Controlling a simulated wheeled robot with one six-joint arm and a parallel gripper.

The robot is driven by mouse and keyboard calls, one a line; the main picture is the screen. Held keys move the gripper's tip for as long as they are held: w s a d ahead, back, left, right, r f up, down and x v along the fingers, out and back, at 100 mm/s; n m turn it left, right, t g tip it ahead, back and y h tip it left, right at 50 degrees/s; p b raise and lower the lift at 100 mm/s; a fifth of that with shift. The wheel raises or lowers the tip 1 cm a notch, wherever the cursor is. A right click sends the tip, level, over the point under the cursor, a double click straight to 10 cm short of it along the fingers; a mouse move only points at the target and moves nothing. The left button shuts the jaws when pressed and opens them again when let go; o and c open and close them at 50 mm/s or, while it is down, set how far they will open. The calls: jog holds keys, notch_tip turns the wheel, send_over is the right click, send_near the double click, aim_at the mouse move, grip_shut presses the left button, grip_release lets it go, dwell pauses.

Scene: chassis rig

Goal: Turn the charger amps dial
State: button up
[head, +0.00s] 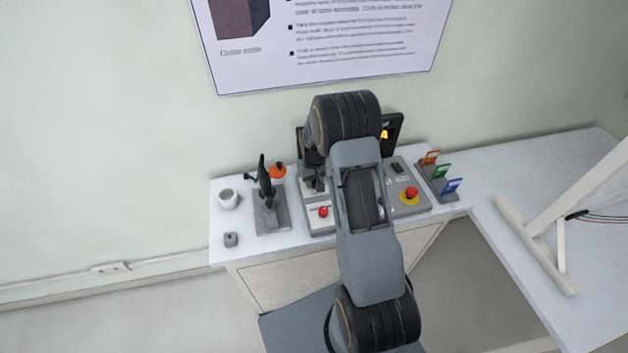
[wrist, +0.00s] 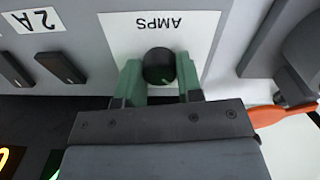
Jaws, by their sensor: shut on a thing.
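The amps dial (wrist: 159,66) is a round black knob on a white label marked AMPS in the wrist view. My gripper (wrist: 160,80) has its two green fingers on either side of the dial and is shut on it. A thin light pointer mark shows on the dial's lower part. In the head view my gripper (head: 316,178) is over the charger at the back of the bench, and the dial is hidden behind my arm.
Black rocker switches (wrist: 60,67) and a "2A" label sit left of the dial. A red button box (head: 322,211), a yellow-ringed red button (head: 410,193) and a grey stand (head: 270,213) holding a black tool are nearby.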

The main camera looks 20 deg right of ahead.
jog(key=shift+c, duration=0.8)
jog(key=shift+f+m+b, duration=0.1)
jog(key=shift+m+b, duration=0.2)
jog(key=shift+b, duration=0.1)
jog(key=shift+f+m+b, duration=0.1)
jog(key=shift+m+b, duration=0.85)
jog(key=shift+m, duration=0.15)
jog(key=m+b, duration=0.3)
jog(key=m, duration=0.2)
jog(key=shift+d, duration=0.1)
jog(key=m+b, duration=0.2)
jog(key=m, duration=0.5)
jog(key=m+b, duration=0.1)
jog(key=m, duration=0.1)
jog(key=shift+r+m, duration=0.2)
jog(key=shift+m, duration=0.4)
